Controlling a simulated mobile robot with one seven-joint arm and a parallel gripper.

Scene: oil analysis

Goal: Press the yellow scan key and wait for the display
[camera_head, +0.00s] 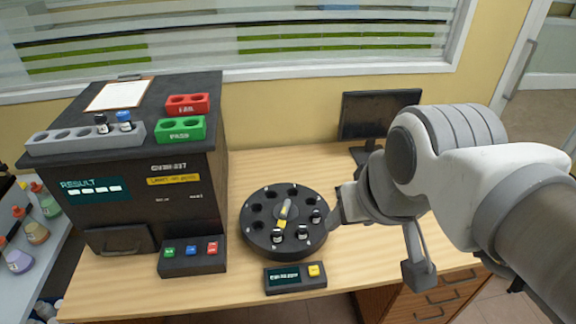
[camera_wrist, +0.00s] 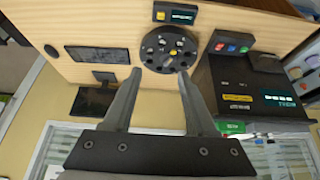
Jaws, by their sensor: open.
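The yellow scan key (camera_head: 314,270) sits at the right end of a small dark console at the front of the desk. The console's display (camera_head: 285,278) is lit with small pale text that I cannot read. In the wrist view the key (camera_wrist: 160,15) and the display (camera_wrist: 182,17) are at the top, upside down. My gripper (camera_wrist: 159,73) is open and empty, its fingers spread either side of the dark round carousel, apart from the key. In the head view my arm reaches in from the right, its end beside the carousel's right edge.
The round carousel (camera_head: 258,238) holds several dark vials, just behind the console. A dark analyser (camera_head: 150,222) with a RESULT screen stands left, with a three-key panel (camera_head: 190,262) before it. Red and green racks are on top. A monitor (camera_head: 378,113) stands at the back.

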